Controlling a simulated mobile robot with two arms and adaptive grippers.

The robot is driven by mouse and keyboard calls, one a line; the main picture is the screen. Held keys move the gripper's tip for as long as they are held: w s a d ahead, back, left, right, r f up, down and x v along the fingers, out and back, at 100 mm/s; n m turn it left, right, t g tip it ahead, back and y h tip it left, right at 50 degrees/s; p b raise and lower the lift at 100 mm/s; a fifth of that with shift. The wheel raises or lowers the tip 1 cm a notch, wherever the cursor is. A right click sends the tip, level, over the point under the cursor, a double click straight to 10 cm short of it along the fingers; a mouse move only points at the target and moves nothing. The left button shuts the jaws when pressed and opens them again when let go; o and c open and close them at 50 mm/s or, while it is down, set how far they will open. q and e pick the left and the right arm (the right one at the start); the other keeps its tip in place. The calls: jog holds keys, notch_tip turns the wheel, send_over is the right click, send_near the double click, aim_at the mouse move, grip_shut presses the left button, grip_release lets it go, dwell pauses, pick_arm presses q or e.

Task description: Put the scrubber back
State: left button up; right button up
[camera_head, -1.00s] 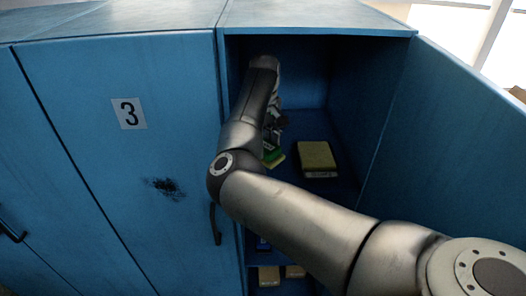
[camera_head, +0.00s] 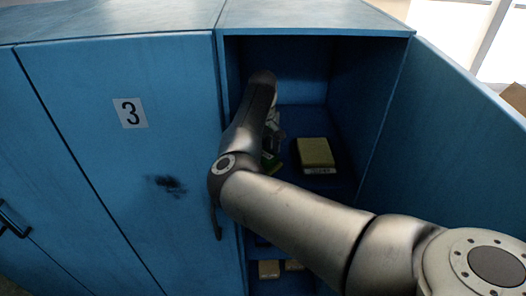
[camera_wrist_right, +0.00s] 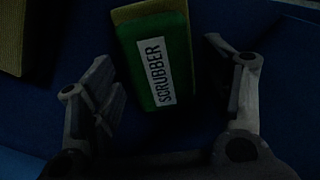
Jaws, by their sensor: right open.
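The scrubber (camera_wrist_right: 158,58), a green block with a yellowish layer and a white label reading SCRUBBER, lies on the blue cabinet shelf. In the right wrist view it sits ahead of and between the open fingers of my right gripper (camera_wrist_right: 165,100), with gaps on both sides. In the head view my right arm reaches into the open cabinet, and the gripper (camera_head: 271,145) is mostly hidden behind it. Only a bit of the green scrubber (camera_head: 269,163) shows beside the arm. My left gripper is not in view.
A yellow block (camera_head: 315,152) with a label lies on the same shelf to the right; part of a yellowish block (camera_wrist_right: 22,35) shows in the wrist view. The cabinet door (camera_head: 450,130) stands open at right. Small blocks (camera_head: 269,269) lie on a lower shelf. Closed door 3 (camera_head: 110,160) is at left.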

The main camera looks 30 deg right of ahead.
notch_tip(320, 180, up, 7)
jog(key=shift+f+b, duration=0.2)
jog(key=shift+b, duration=0.65)
jog(key=shift+r, duration=0.5)
jog(key=shift+f, duration=0.1)
